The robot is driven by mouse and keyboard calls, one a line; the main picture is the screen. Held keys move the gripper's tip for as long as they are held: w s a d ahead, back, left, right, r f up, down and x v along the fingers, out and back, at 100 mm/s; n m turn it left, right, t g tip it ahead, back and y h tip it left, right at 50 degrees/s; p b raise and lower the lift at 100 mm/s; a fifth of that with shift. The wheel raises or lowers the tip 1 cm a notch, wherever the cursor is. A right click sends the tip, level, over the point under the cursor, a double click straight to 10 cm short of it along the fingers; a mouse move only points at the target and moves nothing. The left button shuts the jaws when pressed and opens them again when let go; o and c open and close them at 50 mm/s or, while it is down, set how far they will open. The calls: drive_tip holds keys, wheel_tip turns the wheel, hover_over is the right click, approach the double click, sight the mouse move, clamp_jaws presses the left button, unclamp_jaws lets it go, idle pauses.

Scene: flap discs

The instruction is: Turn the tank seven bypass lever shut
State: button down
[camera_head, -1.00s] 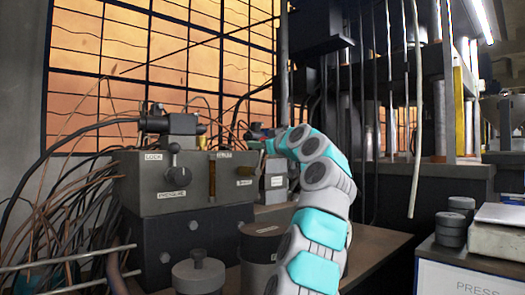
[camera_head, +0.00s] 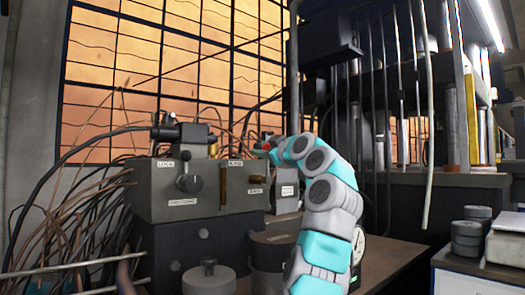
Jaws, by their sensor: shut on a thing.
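My arm reaches up and left, and my gripper (camera_head: 264,149) is at its far end, small and partly hidden by my own wrist. It is beside the right end of a grey valve block (camera_head: 210,195), at about the height of its top. A small red part (camera_head: 264,146) shows at the fingertips; it looks like the lever handle, but its shape and angle are too small to tell. The jaws appear shut on it. The block carries a dark knob (camera_head: 187,183), a brass-coloured upright bar (camera_head: 223,185) and several white labels, mostly unreadable.
A lidded grey canister (camera_head: 209,279) stands in front of the block. A round dial (camera_head: 358,246) is right of my arm. Dark weights (camera_head: 467,238) and a scale (camera_head: 507,243) are at right. Some bench top (camera_head: 385,262) is clear.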

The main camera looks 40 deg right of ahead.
drive_tip(key=c, duration=0.5)
unclamp_jaws()
drive_tip(key=s+b, duration=0.1)
drive_tip(key=s, duration=0.6)
drive_tip(key=shift+s+a+f+b, duration=0.25)
drive_tip(key=shift+s+f+b, duration=0.15)
drive_tip(key=shift+f, duration=0.05)
